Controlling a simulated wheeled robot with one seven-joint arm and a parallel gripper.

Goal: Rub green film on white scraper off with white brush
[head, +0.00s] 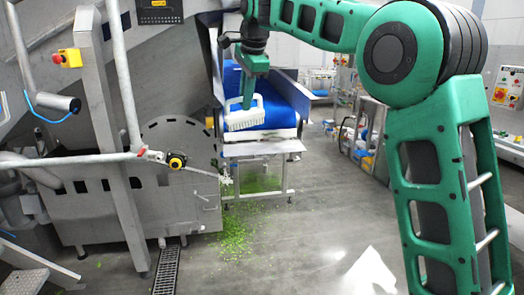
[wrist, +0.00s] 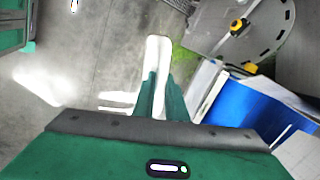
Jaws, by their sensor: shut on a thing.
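My gripper (head: 247,103) points down above the near end of the blue conveyor belt and is shut on the white brush (head: 244,118). The brush also shows in the wrist view (wrist: 157,60), gripped between the two green fingers. In the head view, a white bar across the belt's near end, seemingly the white scraper (head: 272,134), lies just below the brush. The brush appears above it; I cannot tell whether they touch. I cannot make out green film on the bar at this size. The brush's bristle side is hard to see.
The blue belt (head: 285,101) runs back from the bar, with a steel ledge (head: 268,147) in front. A large steel machine (head: 140,190) stands to the left. Green leaf scraps (head: 238,238) lie on the floor below. Open floor is at the right, before racks and bins.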

